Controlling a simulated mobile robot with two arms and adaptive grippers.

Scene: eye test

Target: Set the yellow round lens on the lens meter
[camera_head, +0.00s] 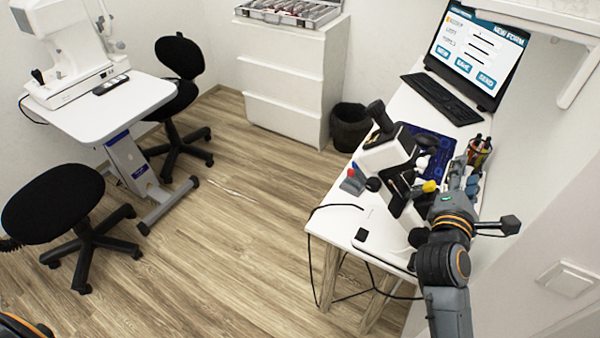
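The lens meter (388,153) is a white and black device standing on the white desk at the right. A small yellow piece (429,186), which may be the yellow round lens, shows at the lens meter's right side, beside my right gripper. It is too small to tell whether it is held, resting on the meter or part of it. My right gripper (453,180) is over the desk, just right of the lens meter. Its fingers are too small and overlapped to tell whether they are open or shut. My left gripper is not in view.
The white desk (340,222) also bears a monitor (476,50), a keyboard (441,98), a blue mat (436,143) and a pen holder (480,150). A small red and blue item (352,182) is left of the meter. A black bin (350,127) stands beside the desk.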

